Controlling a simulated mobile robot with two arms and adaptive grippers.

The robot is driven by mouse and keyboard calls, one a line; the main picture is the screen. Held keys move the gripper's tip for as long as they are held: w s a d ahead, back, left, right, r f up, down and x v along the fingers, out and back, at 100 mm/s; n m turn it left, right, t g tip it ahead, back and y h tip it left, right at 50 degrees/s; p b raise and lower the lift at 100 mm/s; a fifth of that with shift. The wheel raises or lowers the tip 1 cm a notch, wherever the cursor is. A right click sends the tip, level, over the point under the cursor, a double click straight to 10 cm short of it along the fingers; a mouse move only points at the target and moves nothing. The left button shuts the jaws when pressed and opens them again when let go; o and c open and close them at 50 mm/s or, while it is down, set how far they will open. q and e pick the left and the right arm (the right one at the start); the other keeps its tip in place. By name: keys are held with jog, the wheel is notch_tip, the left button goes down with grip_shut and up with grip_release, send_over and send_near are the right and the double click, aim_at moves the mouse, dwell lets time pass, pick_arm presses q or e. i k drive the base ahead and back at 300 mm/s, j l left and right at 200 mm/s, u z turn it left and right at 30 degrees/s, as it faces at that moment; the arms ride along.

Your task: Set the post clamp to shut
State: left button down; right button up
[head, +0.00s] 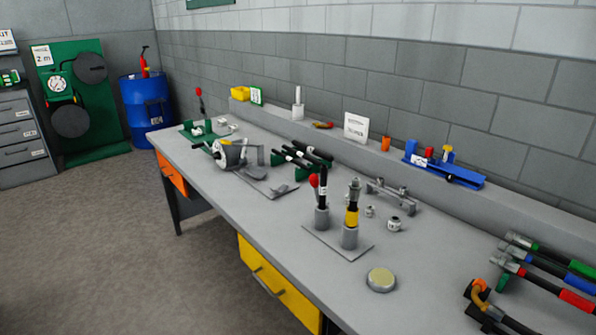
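What looks like the post clamp stands on the middle of the bench: a grey base plate (322,240) with two short grey posts. A lever with a red ball knob (314,181) rises nearly upright by the left post (321,218). A black rod stands upright beside the lever. The right post (349,238) holds an upright piece with a yellow band (351,217) and a metal fitting on top. I cannot tell from here whether the clamp grips it. Neither of my grippers is in view.
The long grey bench (440,270) has clear room at its front. A round yellowish disc (381,279) and small metal fittings (394,223) lie near the posts. Hoses (545,270) fill the right end. A grey machine (228,152) and another red-knobbed lever (199,92) stand farther left.

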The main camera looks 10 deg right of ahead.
aim_at(314, 178)
jog(key=z, duration=0.6)
jog(key=i+j+z, duration=0.3)
jog(key=j+z, duration=0.3)
jog(key=j, duration=0.15)
jog(key=i+j+z, duration=0.1)
jog(key=j+z, duration=0.2)
jog(key=j, duration=0.15)
jog(key=j+z, duration=0.3)
jog(key=j, duration=0.2)
